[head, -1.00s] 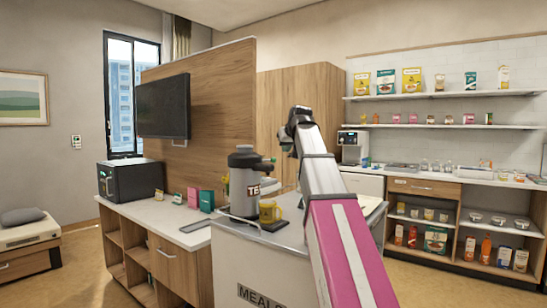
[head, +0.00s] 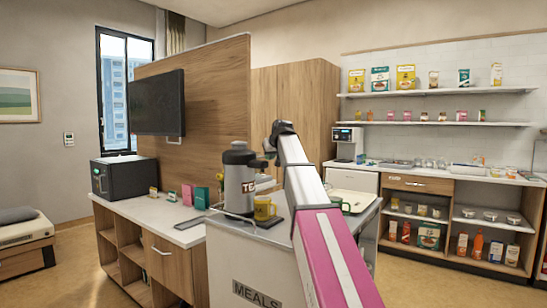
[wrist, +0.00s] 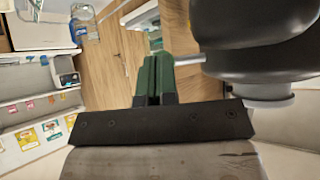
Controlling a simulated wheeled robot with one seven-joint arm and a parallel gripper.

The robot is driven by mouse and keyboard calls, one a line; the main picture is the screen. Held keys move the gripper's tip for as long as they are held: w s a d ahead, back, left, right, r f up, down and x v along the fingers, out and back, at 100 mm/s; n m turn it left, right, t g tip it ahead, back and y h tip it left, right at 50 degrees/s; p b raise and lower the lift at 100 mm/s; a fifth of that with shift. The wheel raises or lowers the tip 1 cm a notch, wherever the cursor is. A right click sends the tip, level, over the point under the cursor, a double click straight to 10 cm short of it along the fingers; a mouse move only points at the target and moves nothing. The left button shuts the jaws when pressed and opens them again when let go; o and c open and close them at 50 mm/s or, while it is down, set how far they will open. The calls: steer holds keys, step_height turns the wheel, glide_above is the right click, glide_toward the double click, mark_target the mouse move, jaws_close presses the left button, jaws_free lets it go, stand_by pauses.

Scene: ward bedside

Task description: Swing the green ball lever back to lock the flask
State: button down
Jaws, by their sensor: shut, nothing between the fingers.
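The flask (head: 239,183) stands upright on the meal cart, grey-bodied with a dark lid. In the wrist view its dark rounded top (wrist: 265,40) fills the upper right. A thin pale rod (wrist: 190,61) runs from the flask's top to my fingers. I cannot make out a separate green ball; the rod's end is hidden at the fingers. My gripper (head: 268,149) is just right of the flask's lid in the head view. In the wrist view its green fingers (wrist: 155,62) are shut together, empty, beside the rod; I cannot tell whether they touch it.
A yellow mug (head: 263,210) stands on the cart just right of the flask. A tray (head: 351,201) and a green mug (head: 333,202) are farther right, partly behind my arm. The counter (head: 150,212) on the left holds a black microwave (head: 124,177) and small boxes.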

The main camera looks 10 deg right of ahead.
steer(key=shift+w, duration=0.2)
stand_by(0.3)
steer(key=shift+w+d+n+y, duration=0.1)
steer(key=shift+w+n+y, duration=0.3)
steer(key=shift+w, duration=0.15)
steer(key=w+a+n+g+y, duration=0.1)
steer(key=w+n+g+y, duration=0.2)
steer(key=w, duration=0.7)
steer(key=shift+a+n+y, duration=0.35)
steer(key=shift+n+y, duration=0.65)
steer(key=shift+n, duration=1)
steer(key=shift+s, duration=0.15)
